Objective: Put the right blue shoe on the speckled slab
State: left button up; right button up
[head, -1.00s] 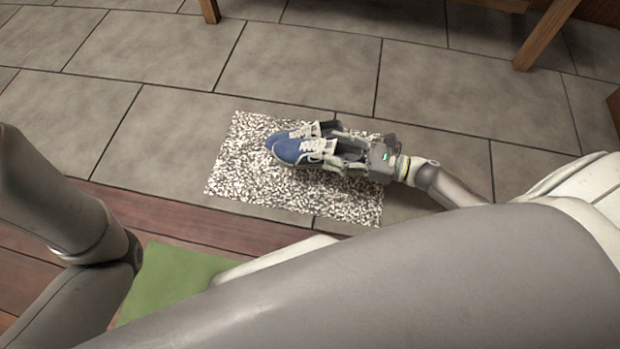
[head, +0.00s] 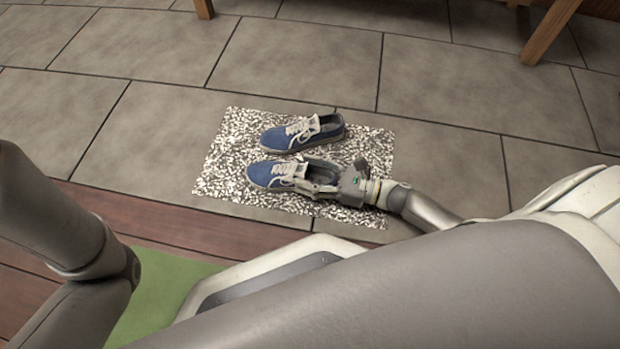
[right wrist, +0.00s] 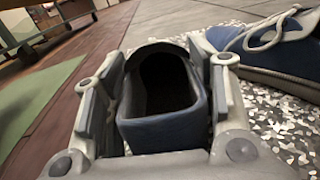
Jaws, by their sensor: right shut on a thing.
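Two blue shoes with white laces are at the speckled slab (head: 225,182), toes to the left in the head view. The farther blue shoe (head: 280,138) stands on the slab, free of any gripper. My right gripper (head: 312,176) is shut on the heel end of the nearer blue shoe (head: 264,174), one finger on each side. This shoe is level, over the slab; I cannot tell whether its sole touches. In the right wrist view the held shoe (right wrist: 163,132) shows its open collar, and the other shoe (right wrist: 275,55) lies right of it, apart. My left gripper is out of view.
Grey floor tiles (head: 300,62) surround the slab and are clear behind it. A wooden deck edge (head: 160,215) and a green mat (head: 165,285) lie nearer to me. Wooden furniture legs (head: 548,32) stand at the far side.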

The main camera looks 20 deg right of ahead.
jog(key=shift+f, duration=0.15)
jog(key=o, duration=1.3)
